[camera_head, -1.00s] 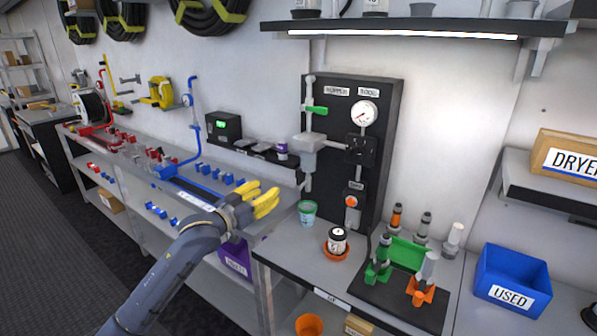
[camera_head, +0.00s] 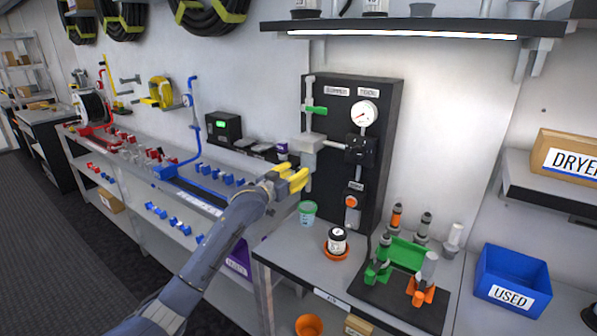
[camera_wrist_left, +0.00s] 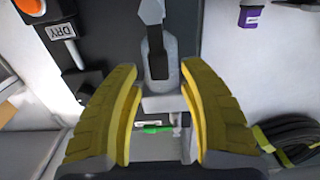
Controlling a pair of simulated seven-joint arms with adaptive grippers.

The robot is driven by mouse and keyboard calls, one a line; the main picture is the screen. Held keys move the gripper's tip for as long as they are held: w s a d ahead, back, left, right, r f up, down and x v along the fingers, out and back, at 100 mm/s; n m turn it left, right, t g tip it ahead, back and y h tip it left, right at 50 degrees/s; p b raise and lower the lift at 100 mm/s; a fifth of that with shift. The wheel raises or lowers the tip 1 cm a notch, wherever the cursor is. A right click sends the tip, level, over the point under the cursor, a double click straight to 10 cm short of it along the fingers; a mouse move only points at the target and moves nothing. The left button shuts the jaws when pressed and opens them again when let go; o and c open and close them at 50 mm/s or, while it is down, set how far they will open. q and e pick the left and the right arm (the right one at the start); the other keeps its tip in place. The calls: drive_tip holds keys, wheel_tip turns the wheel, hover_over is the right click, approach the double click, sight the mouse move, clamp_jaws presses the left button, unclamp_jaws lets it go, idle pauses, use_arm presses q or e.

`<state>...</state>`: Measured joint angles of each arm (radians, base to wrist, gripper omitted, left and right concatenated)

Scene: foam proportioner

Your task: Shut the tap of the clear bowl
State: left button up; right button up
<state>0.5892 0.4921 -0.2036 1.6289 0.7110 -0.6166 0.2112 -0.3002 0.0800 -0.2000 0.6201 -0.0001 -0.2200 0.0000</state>
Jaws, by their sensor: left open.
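A grey filter-like block (camera_head: 312,146) is mounted on a dark wall panel (camera_head: 380,195), with a part hanging below it. In the left wrist view, a dark narrow body (camera_wrist_left: 157,58) with a light grey end piece (camera_wrist_left: 152,12) lies between the fingers. I cannot tell surely which part is the clear bowl or its tap. A green lever (camera_head: 316,109) sits crosswise on the pipe above the block; it also shows in the left wrist view (camera_wrist_left: 157,129). My left gripper (camera_head: 303,177) is open, its yellow fingers in front of the panel's lower left. My right gripper is not in view.
A gauge (camera_head: 364,114), a black block (camera_head: 360,150) and an orange knob (camera_head: 351,201) are on the panel. Below stand a green-rimmed cup (camera_head: 307,212), a dark-lidded jar (camera_head: 337,240) and a green rack (camera_head: 408,252). A lit shelf (camera_head: 420,29) runs above.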

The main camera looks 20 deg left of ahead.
use_arm(q)
drive_tip(key=shift+x, duration=0.9)
clamp_jaws()
